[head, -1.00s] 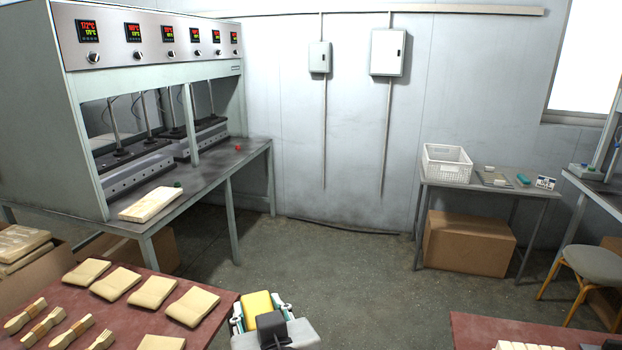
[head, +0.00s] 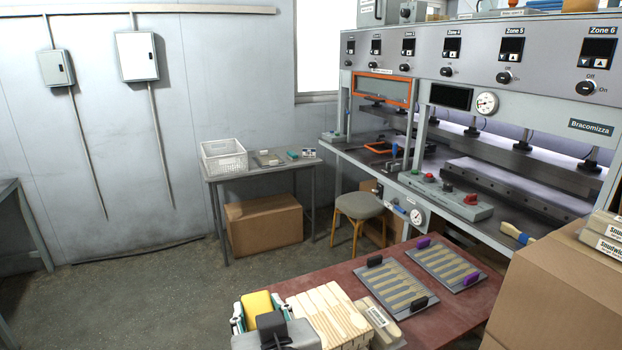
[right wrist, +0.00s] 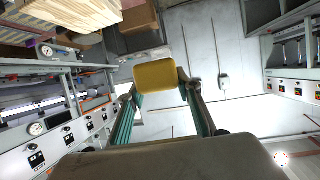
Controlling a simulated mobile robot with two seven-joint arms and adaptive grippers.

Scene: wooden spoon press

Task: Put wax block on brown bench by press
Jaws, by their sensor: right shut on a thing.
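The wax block is a yellow block (head: 256,302) held in my right gripper (head: 263,308), low in the head view. In the right wrist view the block (right wrist: 157,75) sits between the two fingers, clear of any surface. The brown bench (head: 440,322) has a red-brown top and lies to the right of my gripper, in front of the press (head: 470,75). The gripper and block overlap the bench's left edge in the picture; how high they are above it I cannot tell. My left gripper is not in view.
Pale wooden pieces (head: 322,314) cover the bench's left part. Two trays of spoon-shaped pieces (head: 396,286) (head: 446,263) lie behind. Bare top shows at the front right. A large cardboard box (head: 555,295) stands at the right. A stool (head: 359,207) stands behind the bench.

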